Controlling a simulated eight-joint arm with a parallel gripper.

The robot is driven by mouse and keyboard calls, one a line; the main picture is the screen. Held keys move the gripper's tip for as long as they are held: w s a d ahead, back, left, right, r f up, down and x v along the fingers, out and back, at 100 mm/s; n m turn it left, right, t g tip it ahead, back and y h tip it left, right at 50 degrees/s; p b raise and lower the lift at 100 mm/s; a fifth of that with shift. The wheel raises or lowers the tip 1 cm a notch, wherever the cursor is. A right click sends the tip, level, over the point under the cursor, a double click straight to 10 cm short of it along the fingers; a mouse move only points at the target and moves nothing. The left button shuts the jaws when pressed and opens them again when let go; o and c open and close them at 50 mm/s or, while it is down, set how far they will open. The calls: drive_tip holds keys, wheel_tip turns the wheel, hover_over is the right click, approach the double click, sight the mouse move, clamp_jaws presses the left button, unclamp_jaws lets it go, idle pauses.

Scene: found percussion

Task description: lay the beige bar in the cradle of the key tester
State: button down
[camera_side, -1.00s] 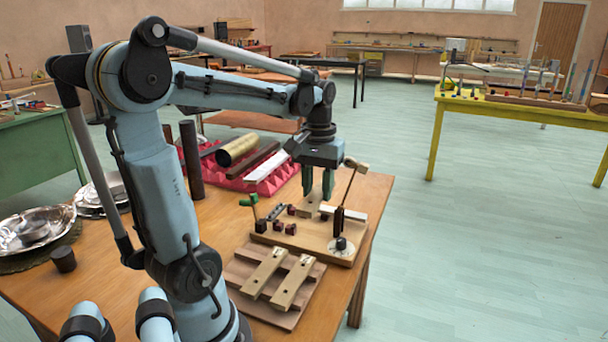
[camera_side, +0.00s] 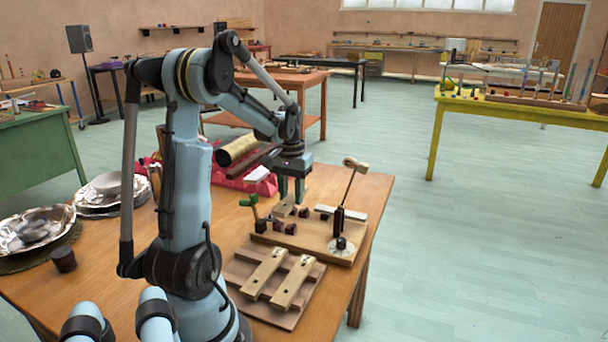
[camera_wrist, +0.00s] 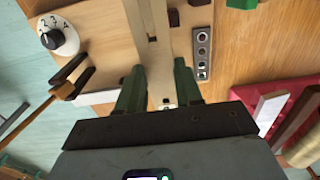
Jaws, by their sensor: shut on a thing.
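My gripper (camera_side: 290,194) is shut on the beige bar (camera_side: 284,208), above the back left part of the key tester (camera_side: 318,242). In the wrist view the bar (camera_wrist: 146,30) lies between the two green fingers (camera_wrist: 158,68) and runs away from the camera. The dial (camera_wrist: 59,36) also shows in the wrist view. I cannot tell whether the bar touches the cradle; the bar and fingers hide part of it.
A wooden rack (camera_side: 238,272) with two beige bars (camera_side: 264,272) stands in front of the tester. Red foam (camera_side: 228,180) with other bars lies behind, left of my gripper. Foil dishes (camera_side: 32,232) and a dark cylinder (camera_side: 63,259) stand at left. The tester's mallet stands upright right of my gripper.

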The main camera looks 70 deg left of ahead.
sight(291, 197)
drive_tip(key=shift+f, duration=2.05)
drive_tip(key=shift+a+f, duration=0.1)
drive_tip(key=shift+f, duration=0.1)
drive_tip(key=c, duration=0.7)
unclamp_jaws()
drive_tip(key=shift+c, duration=0.2)
drive_tip(key=shift+r, duration=0.1)
